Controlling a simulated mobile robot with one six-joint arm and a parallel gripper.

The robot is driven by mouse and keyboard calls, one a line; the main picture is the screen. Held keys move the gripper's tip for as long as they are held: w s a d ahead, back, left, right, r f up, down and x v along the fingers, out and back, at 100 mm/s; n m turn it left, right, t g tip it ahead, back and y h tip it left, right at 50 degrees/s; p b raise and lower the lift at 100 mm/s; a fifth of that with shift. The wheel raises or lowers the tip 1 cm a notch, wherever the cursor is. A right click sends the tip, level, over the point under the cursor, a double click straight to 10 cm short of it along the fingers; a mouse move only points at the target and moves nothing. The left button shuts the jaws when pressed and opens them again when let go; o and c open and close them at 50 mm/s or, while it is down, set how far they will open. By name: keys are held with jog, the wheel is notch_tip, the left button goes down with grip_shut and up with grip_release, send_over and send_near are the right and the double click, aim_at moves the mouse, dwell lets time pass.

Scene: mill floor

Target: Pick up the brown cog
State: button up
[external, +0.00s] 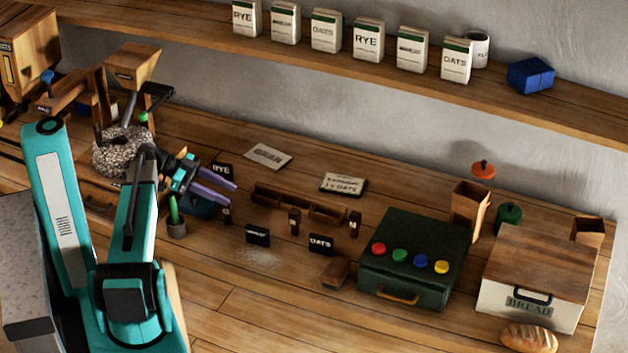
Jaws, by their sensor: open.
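My gripper (233,195) has two purple fingers that are parted, with nothing seen between them. It is over the left part of the wooden worktop, to the right of a round speckled millstone. I cannot make out a brown cog with its teeth in the external view. A small brown block (335,273) lies on the worktop left of the green box, but its shape does not clearly show a cog. My arm hides part of the worktop at the left.
A dark green box (413,256) with coloured knobs and a bread bin (533,278) stand at the right. A brown divided rack (300,203) and small labelled blocks are mid-worktop. A shelf (350,62) with several packets runs above. The front middle is clear.

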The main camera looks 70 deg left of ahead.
aim_at(232, 205)
jog(key=shift+f+p, duration=0.5)
jog(key=shift+f, duration=0.95)
jog(key=shift+f, duration=0.1)
jog(key=shift+f+p, duration=0.45)
jog(key=p+x, duration=0.1)
jog(key=x, duration=0.2)
jog(key=shift+w+d+r+p, duration=0.1)
jog(key=shift+w+d+p, duration=0.1)
jog(key=shift+p, duration=0.1)
jog(key=shift+x, duration=0.8)
jog(key=shift+a, duration=0.1)
grip_shut()
